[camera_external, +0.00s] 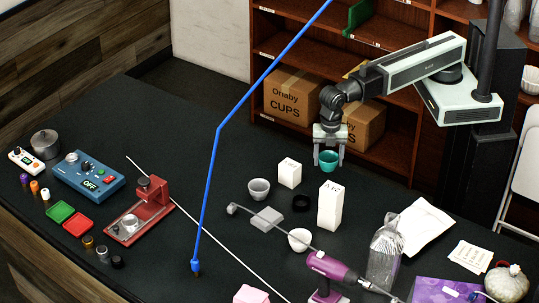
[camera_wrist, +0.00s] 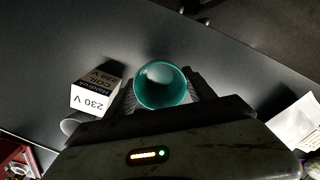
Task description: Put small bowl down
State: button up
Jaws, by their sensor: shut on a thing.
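A small teal bowl (camera_external: 328,161) is between the two fingers of my gripper (camera_external: 330,150), near the back edge of the dark table. In the wrist view the teal bowl (camera_wrist: 162,84) sits upright between the fingers of my gripper (camera_wrist: 163,92), which are shut on it from both sides. I look down into its open top, and it appears empty. Whether its base touches the table I cannot tell. A grey bowl (camera_external: 259,189) and a white bowl (camera_external: 299,239) stand nearer on the table.
A white box (camera_external: 289,173) stands left of my gripper; the wrist view shows a labelled box (camera_wrist: 95,91) beside it. The table right of the bowl looks clear. Shelves with cardboard boxes (camera_external: 292,96) stand behind.

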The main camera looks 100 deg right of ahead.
notch_tip(320, 180, up, 5)
jog(key=p, duration=0.3)
jog(key=shift+f+n, duration=0.2)
jog(key=shift+n, duration=0.2)
jog(key=w+d+f+m+b, duration=0.2)
jog(key=w+d, duration=0.1)
jog(key=d, duration=0.9)
jog(key=w+d+f+m+b, duration=0.1)
jog(key=w+d+f+b, duration=0.2)
jog(key=d, duration=0.8)
jog(key=w, duration=0.5)
jog(key=w+b, duration=0.1)
jog(key=w, duration=0.5)
jog(key=w+f, duration=0.1)
jog(key=w, duration=0.4)
jog(key=shift+w+a+f, duration=0.1)
jog(key=shift+w+a, duration=0.05)
jog(key=shift+a, duration=0.2)
notch_tip(320, 180, down, 4)
jog(key=b, duration=0.4)
jog(key=shift+r, duration=0.25)
jog(key=shift+f, duration=0.2)
jog(key=o, duration=1.5)
jog(key=shift+c, duration=0.2)
jog(key=shift+r, duration=0.1)
